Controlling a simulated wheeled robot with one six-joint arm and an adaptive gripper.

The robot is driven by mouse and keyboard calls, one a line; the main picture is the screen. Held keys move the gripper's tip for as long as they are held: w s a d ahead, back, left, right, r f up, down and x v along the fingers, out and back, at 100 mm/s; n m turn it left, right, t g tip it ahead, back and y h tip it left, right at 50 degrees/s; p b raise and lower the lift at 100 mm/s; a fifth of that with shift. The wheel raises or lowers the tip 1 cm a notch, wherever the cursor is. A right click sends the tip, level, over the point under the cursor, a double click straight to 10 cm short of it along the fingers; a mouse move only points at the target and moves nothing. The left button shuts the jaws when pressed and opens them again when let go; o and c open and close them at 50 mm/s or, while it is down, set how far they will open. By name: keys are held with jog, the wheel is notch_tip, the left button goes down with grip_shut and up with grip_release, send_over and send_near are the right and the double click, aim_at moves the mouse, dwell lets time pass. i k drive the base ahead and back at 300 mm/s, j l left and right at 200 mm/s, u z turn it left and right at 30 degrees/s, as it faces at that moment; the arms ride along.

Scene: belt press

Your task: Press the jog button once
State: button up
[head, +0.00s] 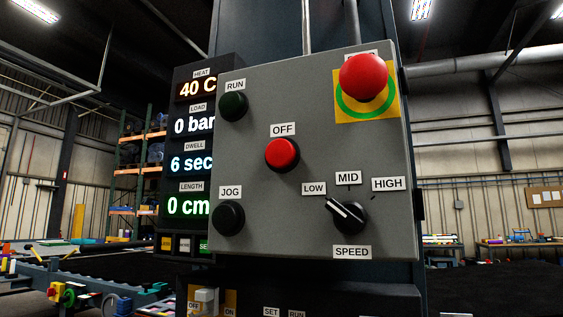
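The jog button (229,218) is a round black push button at the lower left of a grey control box, in the head view. A white label reading JOG (230,191) sits just above it. Nothing covers the button, and it does not look lit. My gripper is not in view.
The grey box (310,230) also carries a dark RUN button (233,106), a red OFF button (282,154), a large red mushroom button (363,77) and a speed knob (347,215) pointing toward LOW. A display panel (186,142) reading 0 cm length stands at left.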

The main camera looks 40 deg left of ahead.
aim_at(226, 217)
jog(key=u, duration=1.7)
